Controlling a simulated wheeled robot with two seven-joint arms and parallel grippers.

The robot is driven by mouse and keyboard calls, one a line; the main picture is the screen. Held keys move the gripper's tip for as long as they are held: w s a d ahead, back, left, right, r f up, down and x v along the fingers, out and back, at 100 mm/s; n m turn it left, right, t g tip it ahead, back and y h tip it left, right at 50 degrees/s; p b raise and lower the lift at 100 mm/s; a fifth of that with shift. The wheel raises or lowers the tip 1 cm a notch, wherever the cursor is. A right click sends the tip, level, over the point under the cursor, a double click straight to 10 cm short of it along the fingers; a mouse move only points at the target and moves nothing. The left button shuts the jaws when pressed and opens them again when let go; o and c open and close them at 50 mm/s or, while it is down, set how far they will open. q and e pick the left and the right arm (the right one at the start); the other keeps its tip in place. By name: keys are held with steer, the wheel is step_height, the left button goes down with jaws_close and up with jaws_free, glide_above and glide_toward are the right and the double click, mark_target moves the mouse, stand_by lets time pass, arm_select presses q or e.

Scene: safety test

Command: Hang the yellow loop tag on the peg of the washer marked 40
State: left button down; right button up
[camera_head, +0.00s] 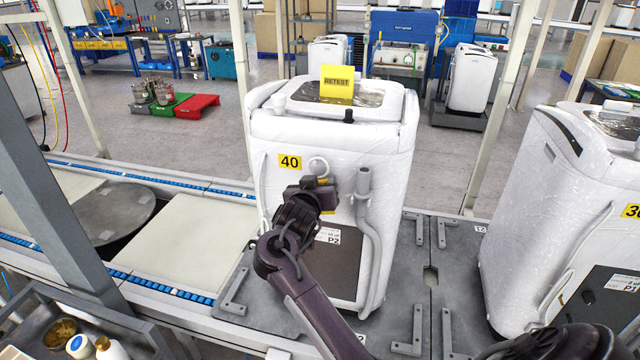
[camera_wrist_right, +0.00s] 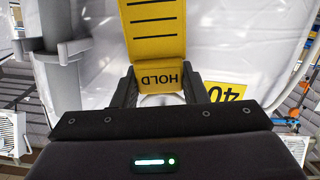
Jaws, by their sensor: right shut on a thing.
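The washer marked 40 (camera_head: 340,140) is a white, film-wrapped unit standing upright at the centre of the head view. Its yellow 40 label (camera_head: 290,162) also shows upside down in the wrist view (camera_wrist_right: 228,92). My right gripper (camera_head: 316,186) is in front of that washer's face, just right of the label. In the wrist view the right gripper (camera_wrist_right: 158,92) is shut on the yellow loop tag (camera_wrist_right: 156,30), which reads HOLD. A white ring (camera_head: 318,166) shows just above the gripper against the washer. The peg cannot be made out clearly. My left gripper is out of view.
A yellow RETEST card (camera_head: 337,84) stands on the washer's top. A grey hose and pipe (camera_head: 366,220) run down its right side. Another white washer (camera_head: 550,220) marked 30-something stands at right. A conveyor with pale panels (camera_head: 190,240) lies left.

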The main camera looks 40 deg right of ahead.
steer(key=o, duration=1)
steer(key=shift+o, duration=0.2)
